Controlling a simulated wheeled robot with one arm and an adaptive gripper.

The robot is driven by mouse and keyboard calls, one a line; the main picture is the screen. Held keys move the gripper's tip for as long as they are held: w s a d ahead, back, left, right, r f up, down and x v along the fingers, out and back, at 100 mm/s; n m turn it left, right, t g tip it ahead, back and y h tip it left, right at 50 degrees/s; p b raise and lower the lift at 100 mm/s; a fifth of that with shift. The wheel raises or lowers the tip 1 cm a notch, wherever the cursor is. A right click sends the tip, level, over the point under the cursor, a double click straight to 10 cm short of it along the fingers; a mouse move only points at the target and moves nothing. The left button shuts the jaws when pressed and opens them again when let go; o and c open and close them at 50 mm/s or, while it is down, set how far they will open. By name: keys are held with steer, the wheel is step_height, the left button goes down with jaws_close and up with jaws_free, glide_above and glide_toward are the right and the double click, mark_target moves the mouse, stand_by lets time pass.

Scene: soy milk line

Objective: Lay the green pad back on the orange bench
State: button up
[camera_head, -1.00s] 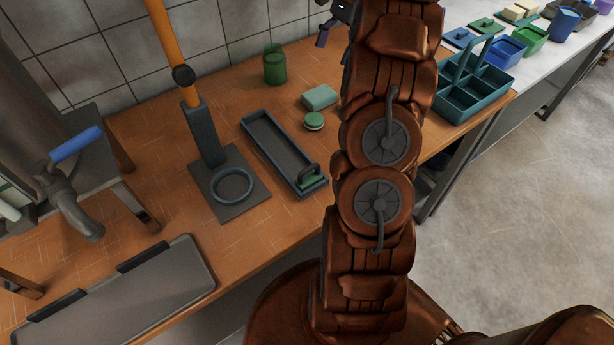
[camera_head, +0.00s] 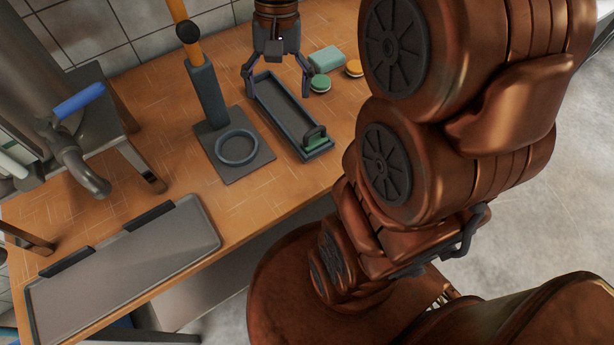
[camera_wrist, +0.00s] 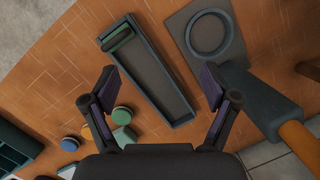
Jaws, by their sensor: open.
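A green pad with a dark handle (camera_head: 315,140) lies inside the near end of the long dark tray (camera_head: 271,112); it also shows in the wrist view (camera_wrist: 118,38). The tray stands on the orange bench (camera_head: 240,193). My gripper (camera_head: 277,88) is open and empty, pointing down above the far end of the tray, fingers spread on either side of it. In the wrist view, my gripper (camera_wrist: 160,88) shows the tray (camera_wrist: 153,75) between its fingers, the pad farther off. A round green piece (camera_head: 320,83) and a teal block (camera_head: 325,59) lie right of the tray.
A dark stand with a ring (camera_head: 237,148) and an upright orange pole (camera_head: 177,10) is left of the tray. An orange round piece (camera_head: 354,68) lies beside the teal block. A grey flat tray (camera_head: 125,260) covers the bench's front left. A compartment caddy (camera_wrist: 15,145) shows in the wrist view.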

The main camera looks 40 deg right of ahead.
steer(key=s+a+f+n+h, duration=0.1)
steer(key=s+a+f+n, duration=0.1)
steer(key=s, duration=0.6)
steer(key=s+a+f+n+h, duration=0.1)
steer(key=s+a+f+n, duration=0.2)
steer(key=s, duration=0.4)
steer(key=shift+s+a+f+n, duration=0.3)
steer(key=shift+f+n, duration=0.25)
steer(key=shift+n, duration=0.25)
steer(key=shift+r, duration=0.1)
